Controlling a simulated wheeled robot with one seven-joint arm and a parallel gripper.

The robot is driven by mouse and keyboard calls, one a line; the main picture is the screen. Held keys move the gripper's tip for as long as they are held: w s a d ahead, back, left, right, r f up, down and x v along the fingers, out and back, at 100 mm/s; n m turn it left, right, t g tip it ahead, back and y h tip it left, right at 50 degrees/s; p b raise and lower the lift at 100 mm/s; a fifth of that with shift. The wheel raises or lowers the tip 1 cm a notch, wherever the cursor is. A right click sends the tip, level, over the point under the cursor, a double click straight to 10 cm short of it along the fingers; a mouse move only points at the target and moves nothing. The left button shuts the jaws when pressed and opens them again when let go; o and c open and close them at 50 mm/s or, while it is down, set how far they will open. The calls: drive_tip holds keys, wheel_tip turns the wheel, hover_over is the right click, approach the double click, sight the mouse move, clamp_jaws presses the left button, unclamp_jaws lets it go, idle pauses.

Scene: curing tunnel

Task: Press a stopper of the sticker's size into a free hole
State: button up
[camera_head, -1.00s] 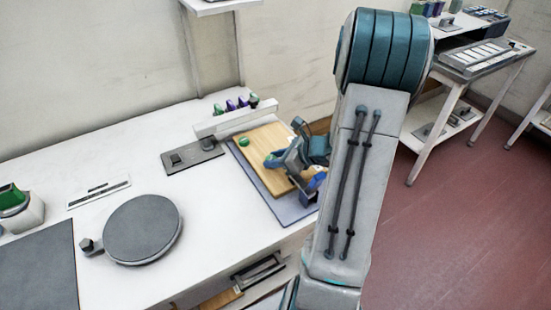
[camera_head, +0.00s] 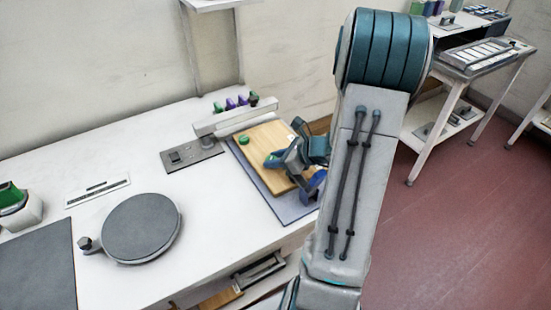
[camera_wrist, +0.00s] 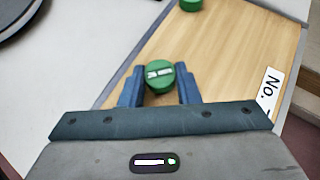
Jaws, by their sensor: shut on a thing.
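A green stopper (camera_wrist: 160,75) with a pale marked top sits between the blue fingers of my gripper (camera_wrist: 160,88), which is shut on it. The board also fills much of the wrist view (camera_wrist: 225,60). I cannot tell whether the held stopper touches the board. A second green stopper (camera_head: 244,140) stands on the board's far left part. A white sticker reading "No." (camera_wrist: 268,88) lies on the board, its end hidden by my gripper.
Green and purple pieces (camera_head: 231,103) stand behind a pale bar (camera_head: 235,119) at the board's back. A grey round plate (camera_head: 141,228) lies to the left on the white table (camera_head: 100,155). Shelves with trays (camera_head: 485,55) stand far right.

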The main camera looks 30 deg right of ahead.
drive_tip(key=o, duration=1.5)
drive_tip(key=shift+r+p, duration=2.75)
drive_tip(key=shift+r, duration=0.75)
